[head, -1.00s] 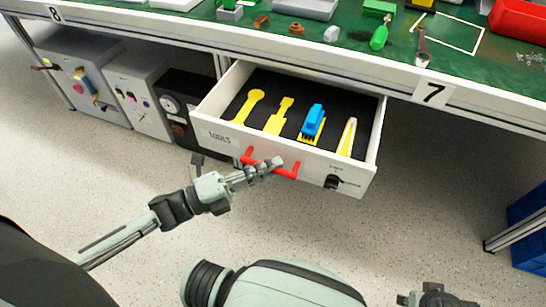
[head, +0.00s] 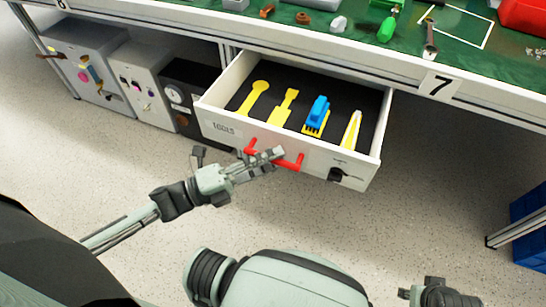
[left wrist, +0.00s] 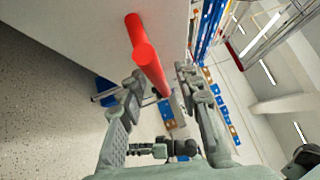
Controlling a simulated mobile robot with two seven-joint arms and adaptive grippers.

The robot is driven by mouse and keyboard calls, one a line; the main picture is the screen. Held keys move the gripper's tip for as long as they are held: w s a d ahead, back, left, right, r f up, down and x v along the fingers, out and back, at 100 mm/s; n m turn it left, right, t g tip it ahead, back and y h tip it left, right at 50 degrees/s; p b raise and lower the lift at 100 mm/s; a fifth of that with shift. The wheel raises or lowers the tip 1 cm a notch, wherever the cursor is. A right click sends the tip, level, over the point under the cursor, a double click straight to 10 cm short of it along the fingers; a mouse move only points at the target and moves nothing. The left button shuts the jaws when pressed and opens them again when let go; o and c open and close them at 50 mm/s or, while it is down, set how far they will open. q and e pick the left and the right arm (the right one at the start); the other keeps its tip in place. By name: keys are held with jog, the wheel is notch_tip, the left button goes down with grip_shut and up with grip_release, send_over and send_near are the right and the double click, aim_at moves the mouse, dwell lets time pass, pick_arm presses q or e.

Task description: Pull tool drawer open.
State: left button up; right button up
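The tool drawer (head: 230,129) is pulled out from under the workbench, with its inside in view. Its white front has a "TOOLS" label, a red bar handle (head: 290,163) and a black rotary knob (head: 336,174). Several yellow tools and a blue-and-yellow one lie inside on dark lining. My left gripper (head: 272,157) is at the handle, overlapping its middle in the head view. In the left wrist view the fingers (left wrist: 160,92) stand apart, with the red handle (left wrist: 146,58) reaching between them. Contact is unclear. My right gripper (head: 440,296) is partly cut off at the bottom edge.
Blue crates (head: 528,225) and a table leg are at right. The speckled floor before the drawer is clear.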

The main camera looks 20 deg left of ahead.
pick_arm(q)
jog(key=v, duration=1.1)
jog(key=shift+s+a, duration=0.15)
jog(key=shift+s, duration=0.05)
